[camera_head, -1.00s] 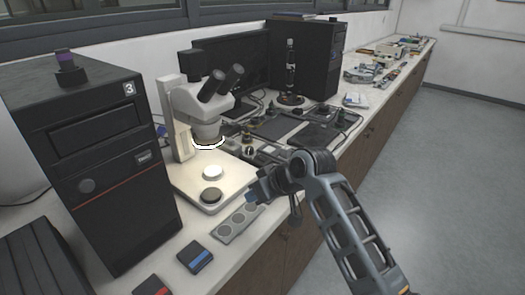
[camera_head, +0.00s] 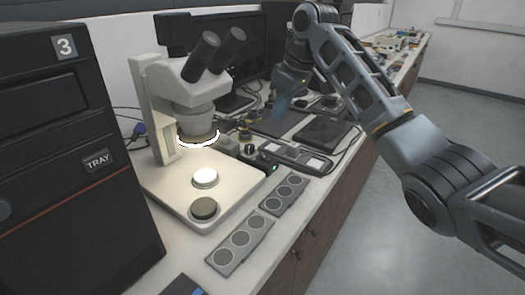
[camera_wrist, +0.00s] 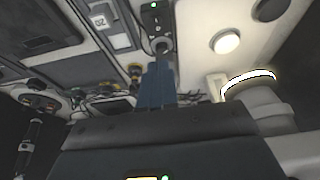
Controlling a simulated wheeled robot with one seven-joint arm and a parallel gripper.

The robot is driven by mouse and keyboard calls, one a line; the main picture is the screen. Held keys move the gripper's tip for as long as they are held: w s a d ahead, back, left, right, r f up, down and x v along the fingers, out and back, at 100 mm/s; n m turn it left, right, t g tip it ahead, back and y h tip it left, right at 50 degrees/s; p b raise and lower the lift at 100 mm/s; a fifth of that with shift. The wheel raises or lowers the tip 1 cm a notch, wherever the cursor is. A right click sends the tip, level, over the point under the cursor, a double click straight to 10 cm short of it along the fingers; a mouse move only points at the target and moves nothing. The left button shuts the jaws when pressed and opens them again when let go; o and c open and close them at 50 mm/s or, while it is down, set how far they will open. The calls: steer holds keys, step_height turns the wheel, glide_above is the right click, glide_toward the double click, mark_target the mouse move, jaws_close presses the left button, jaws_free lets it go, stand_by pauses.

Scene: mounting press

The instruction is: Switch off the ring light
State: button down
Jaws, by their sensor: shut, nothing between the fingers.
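The ring light (camera_head: 200,141) glows white under the head of the microscope (camera_head: 190,95). It also shows lit in the wrist view (camera_wrist: 250,78), at the right. A small dark box (camera_head: 262,162) with a green light and a dark knob sits on the bench right of the microscope base. In the wrist view this box (camera_wrist: 151,19) is at the top centre, its knob beyond the fingertips. My gripper (camera_head: 279,106) is above the bench behind and right of the box. Its blue fingers (camera_wrist: 157,68) are together and empty, apart from the box as far as I can tell.
A lit white disc (camera_head: 205,177) and a dark disc (camera_head: 204,208) are on the microscope base. Grey trays with round wells (camera_head: 240,243) lie at the front. A black cabinet marked 3 (camera_head: 75,150) stands left. Cables and dark pads (camera_head: 322,131) lie to the right.

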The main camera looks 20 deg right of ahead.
mark_target(264, 156)
steer(key=shift+w+d, duration=0.1)
steer(key=shift+w, duration=0.1)
steer(key=x, duration=0.4)
steer(key=p+x, duration=0.1)
steer(key=x, duration=0.9)
steer(key=shift+s+d+f, duration=0.1)
steer(key=shift+s+d, duration=0.2)
steer(key=shift+s, duration=0.1)
